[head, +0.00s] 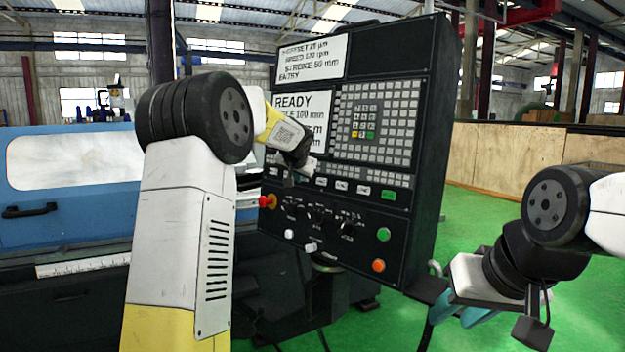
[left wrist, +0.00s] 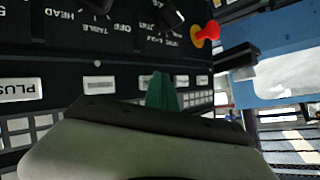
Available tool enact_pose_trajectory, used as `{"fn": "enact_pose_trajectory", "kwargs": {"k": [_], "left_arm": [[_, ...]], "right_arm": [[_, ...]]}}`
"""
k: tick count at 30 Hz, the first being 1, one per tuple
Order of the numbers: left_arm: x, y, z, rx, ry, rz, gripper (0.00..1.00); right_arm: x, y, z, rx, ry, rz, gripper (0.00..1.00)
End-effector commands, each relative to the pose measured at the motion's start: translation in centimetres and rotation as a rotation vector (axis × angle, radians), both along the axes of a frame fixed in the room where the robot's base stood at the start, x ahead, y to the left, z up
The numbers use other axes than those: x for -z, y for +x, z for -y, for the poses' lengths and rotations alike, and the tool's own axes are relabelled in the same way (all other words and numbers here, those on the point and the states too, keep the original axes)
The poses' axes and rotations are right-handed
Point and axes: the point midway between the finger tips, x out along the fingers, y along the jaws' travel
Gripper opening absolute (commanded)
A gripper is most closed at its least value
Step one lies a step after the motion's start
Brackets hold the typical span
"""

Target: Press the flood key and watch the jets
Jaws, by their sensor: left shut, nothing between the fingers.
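The black control panel (head: 385,110) stands upright and slightly turned in the head view. A row of labelled white keys (head: 342,185) and a green key (head: 388,195) runs below its screens. The key labels are too small to read, so I cannot tell which is the flood key. My left gripper (head: 297,177) is shut and empty at the left end of this row. In the left wrist view its teal fingertips (left wrist: 163,90) overlap the key row (left wrist: 98,84); I cannot tell if they touch. My right gripper (head: 462,312) is open and empty at lower right. No jets show.
A red emergency knob (head: 267,201) sits at the panel's left edge; it also shows in the left wrist view (left wrist: 207,34). Dark selector knobs (head: 315,214) lie below the keys. The blue grinder (head: 75,230) is behind on the left. Green floor (head: 490,225) is clear on the right.

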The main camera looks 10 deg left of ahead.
Motion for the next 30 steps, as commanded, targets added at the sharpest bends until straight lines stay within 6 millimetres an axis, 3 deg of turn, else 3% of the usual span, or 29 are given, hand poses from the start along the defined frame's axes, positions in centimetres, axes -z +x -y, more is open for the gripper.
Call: {"fn": "enact_pose_trajectory", "kwargs": {"k": [17,30], "left_arm": [[-0.3,-1.1,-0.8,-0.001,-0.001,0.0,0.0],[-1.0,-4.5,-3.0,-0.002,-0.001,0.001,0.0]], "right_arm": [[0.0,0.0,0.0,0.0,0.0,0.0,0.36],[0.0,0.0,0.0,0.0,0.0,0.0,0.36]]}}
